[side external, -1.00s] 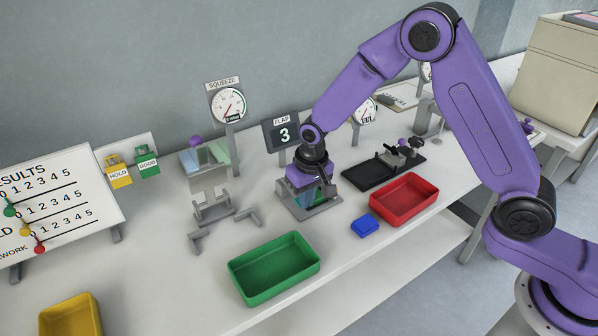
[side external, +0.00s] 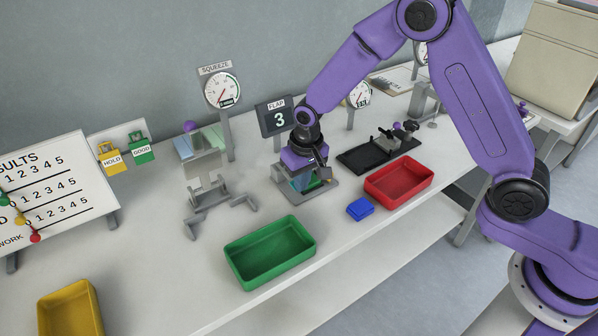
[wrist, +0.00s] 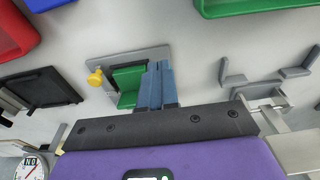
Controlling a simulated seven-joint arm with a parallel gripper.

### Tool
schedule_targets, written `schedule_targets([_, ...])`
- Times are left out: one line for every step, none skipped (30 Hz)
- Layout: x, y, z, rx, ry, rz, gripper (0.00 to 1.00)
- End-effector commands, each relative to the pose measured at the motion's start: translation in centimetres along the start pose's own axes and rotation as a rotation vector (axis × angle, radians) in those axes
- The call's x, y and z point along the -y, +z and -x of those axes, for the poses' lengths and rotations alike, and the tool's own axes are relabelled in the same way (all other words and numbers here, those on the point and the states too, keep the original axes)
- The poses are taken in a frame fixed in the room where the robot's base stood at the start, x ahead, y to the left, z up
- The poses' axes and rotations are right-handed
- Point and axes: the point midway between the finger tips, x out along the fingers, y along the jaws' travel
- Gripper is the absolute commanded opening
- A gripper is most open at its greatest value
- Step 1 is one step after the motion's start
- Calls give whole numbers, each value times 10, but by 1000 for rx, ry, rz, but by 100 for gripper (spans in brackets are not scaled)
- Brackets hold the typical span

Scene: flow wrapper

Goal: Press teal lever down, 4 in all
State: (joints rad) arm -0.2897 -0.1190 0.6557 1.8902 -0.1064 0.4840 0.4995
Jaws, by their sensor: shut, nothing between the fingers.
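My gripper (side external: 301,184) points down over the grey flap station (side external: 325,192), in front of the FLAP counter (side external: 279,121), which reads 3. In the wrist view its two blue fingers (wrist: 158,84) are together with nothing between them. A green to teal lever plate (wrist: 128,79) sits in the station beside the fingertips, and a bit of it shows in the side view (side external: 313,185). The fingers overlap its edge in the wrist view; I cannot tell whether they touch it. A yellow knob (wrist: 95,78) is at the station's side.
A blue block (side external: 360,208) and a red tray (side external: 399,183) lie to the right. A green tray (side external: 270,252) is in front. The squeeze stand (side external: 207,175) is to the left, and a black fixture (side external: 368,157) is behind right. Bare table separates them.

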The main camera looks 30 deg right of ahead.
Motion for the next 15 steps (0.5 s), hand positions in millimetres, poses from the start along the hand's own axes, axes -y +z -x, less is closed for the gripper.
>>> schedule_targets([-1,0,2,2,1,-1,0])
schedule_targets([-1,0,3,1,1,-1,0])
schedule_targets([0,0,5,1,0,0,0])
schedule_targets([0,-1,6,0,0,0,0])
schedule_targets([-1,-1,8,1,0,0,0])
schedule_targets([-1,-1,9,1,1,0,0])
schedule_targets([-1,-1,10,2,1,0,0])
schedule_targets([-1,-1,10,3,1,0,0])
schedule_targets([-1,-1,10,3,1,0,0])
schedule_targets([-1,0,10,3,1,0,0])
schedule_targets([-1,0,10,3,1,0,0])
schedule_targets([-1,0,10,3,1,0,0])
schedule_targets([-1,0,10,3,1,0,0])
schedule_targets([-1,0,10,3,1,0,0])
schedule_targets([-1,0,10,3,1,0,0])
